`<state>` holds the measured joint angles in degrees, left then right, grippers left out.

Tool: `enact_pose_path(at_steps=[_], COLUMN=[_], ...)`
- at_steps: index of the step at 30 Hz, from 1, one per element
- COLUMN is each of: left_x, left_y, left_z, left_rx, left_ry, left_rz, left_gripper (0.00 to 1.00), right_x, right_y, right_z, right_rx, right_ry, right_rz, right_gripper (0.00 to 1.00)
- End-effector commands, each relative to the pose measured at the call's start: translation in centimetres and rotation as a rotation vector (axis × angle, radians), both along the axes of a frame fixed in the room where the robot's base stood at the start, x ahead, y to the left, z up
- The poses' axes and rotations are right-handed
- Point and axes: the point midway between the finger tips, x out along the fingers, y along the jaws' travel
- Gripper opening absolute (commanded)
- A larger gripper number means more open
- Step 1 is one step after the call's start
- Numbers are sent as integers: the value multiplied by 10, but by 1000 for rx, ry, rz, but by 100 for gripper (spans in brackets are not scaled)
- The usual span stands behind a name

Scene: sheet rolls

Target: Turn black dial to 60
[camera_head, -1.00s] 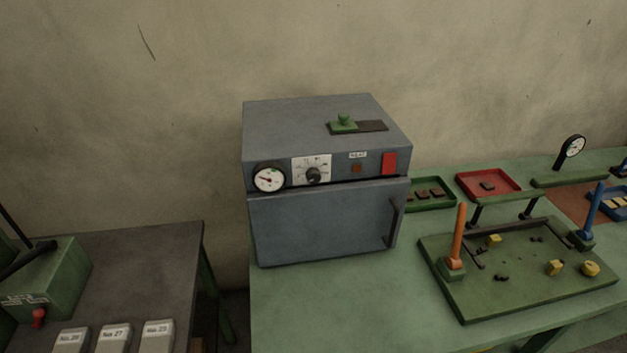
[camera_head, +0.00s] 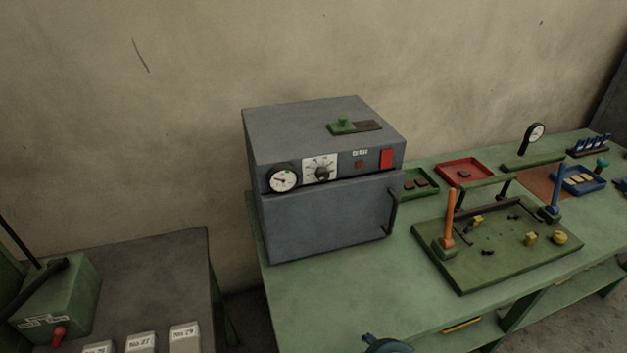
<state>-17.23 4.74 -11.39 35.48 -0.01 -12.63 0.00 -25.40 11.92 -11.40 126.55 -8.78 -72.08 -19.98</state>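The black dial (camera_head: 322,172) sits on a white marked plate on the front panel of a grey-blue oven (camera_head: 325,222). The plate's numbers and the dial's pointing are too small to read. A round white gauge (camera_head: 284,179) with a dark rim is left of the dial. A small indicator (camera_head: 359,164) and a red switch (camera_head: 386,158) are to its right. The oven door is closed, with a dark handle (camera_head: 392,211) at its right side.
The oven stands on a green bench (camera_head: 330,285). A green fixture board (camera_head: 480,262) with orange and blue posts lies to the right. A grey table (camera_head: 165,265) is at left, with a gap between.

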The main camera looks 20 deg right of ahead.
Motion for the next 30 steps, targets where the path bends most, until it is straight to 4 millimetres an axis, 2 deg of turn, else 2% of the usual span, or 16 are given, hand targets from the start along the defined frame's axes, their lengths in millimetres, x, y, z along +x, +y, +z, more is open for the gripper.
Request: enact_pose_path(at_steps=[1,5,8,9,12,16,18,21,26,30], left_x=[0,0,0,1,1,1,1,1,1,1], left_y=[-2,-6,-9,-11,-11,-7,-5,-2,-2,-2], left_z=[0,2,2,3,3,4,4,5,9,16], left_rx=[-3,-6,-11,-12,-13,-9,-6,-2,-2,-2], left_ry=[0,0,-1,-2,-2,-2,-2,-3,-3,-3], left_rz=[1,1,2,2,1,0,-1,-1,-1,-1], left_gripper=[40,40,40,40,40,40,40,40,40,40], right_x=[21,77,122,139,173,195,200,203,215,239], right_y=[-6,-17,-18,-16,-6,13,21,28,31,31], right_z=[13,63,113,135,191,242,259,272,277,278], right_rx=[-91,-399,-725,-879,-1285,-1727,-1892,-2031,-2077,-2073], right_ry=[-51,-195,-304,-342,-409,-429,-424,-412,-404,-403], right_rz=[101,398,650,753,978,1160,1213,1250,1261,1258], right_gripper=[45,45,45,45,45,45,45,45,45,45])
